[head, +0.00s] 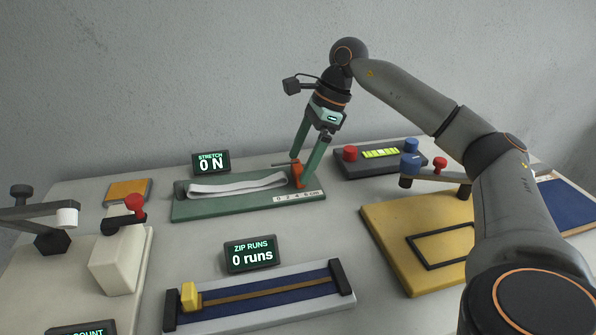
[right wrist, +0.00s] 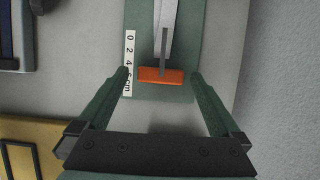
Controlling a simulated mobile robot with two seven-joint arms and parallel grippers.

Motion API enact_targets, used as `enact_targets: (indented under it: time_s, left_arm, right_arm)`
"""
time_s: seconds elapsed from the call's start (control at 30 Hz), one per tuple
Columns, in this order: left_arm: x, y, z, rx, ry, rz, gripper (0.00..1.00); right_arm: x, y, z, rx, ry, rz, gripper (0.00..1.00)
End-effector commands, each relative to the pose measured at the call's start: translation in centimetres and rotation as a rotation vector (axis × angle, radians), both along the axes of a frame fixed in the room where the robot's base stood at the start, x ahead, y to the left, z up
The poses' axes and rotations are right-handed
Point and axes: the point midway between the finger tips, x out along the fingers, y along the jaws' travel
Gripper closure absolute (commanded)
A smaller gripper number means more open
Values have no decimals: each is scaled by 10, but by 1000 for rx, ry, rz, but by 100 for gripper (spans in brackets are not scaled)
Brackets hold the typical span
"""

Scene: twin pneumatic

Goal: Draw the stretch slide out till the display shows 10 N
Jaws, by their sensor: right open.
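The stretch display (head: 210,162) reads 0 N. The green stretch base (head: 190,209) carries a pale band (head: 235,187), an orange slide (head: 298,175) at its right end and a printed scale (head: 299,196) marked in cm. My right gripper (head: 302,169) is open and points down over the slide. In the right wrist view the orange slide (right wrist: 161,76) lies between the two green fingertips (right wrist: 160,76), with a gap on each side. The scale (right wrist: 129,62) is beside the left fingertip. My left gripper is not in view.
A dark box with a red knob (head: 350,153) and lit bar stands right of the stretch base. A yellow board (head: 400,245) lies front right, a zip track (head: 260,296) in front, and a cream block (head: 118,262) at left. Bare table separates the stretch base and zip display (head: 251,254).

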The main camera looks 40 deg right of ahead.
Motion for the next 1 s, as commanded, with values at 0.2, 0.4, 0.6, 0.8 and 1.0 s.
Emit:
enact_targets:
  time_s: [0.2,0.4,0.6,0.8,1.0]
  left_arm:
    - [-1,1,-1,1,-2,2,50]
    - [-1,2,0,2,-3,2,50]
    - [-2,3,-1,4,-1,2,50]
    - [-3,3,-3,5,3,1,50]
    - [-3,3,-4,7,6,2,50]
  right_arm:
    - [4,7,-19,-1,1,-1,0]
    - [4,8,-22,-1,1,-1,0]
    - [4,8,-21,-1,1,-1,9]
    - [4,8,-21,-1,1,-1,31]
    - [4,8,-21,0,0,0,54]
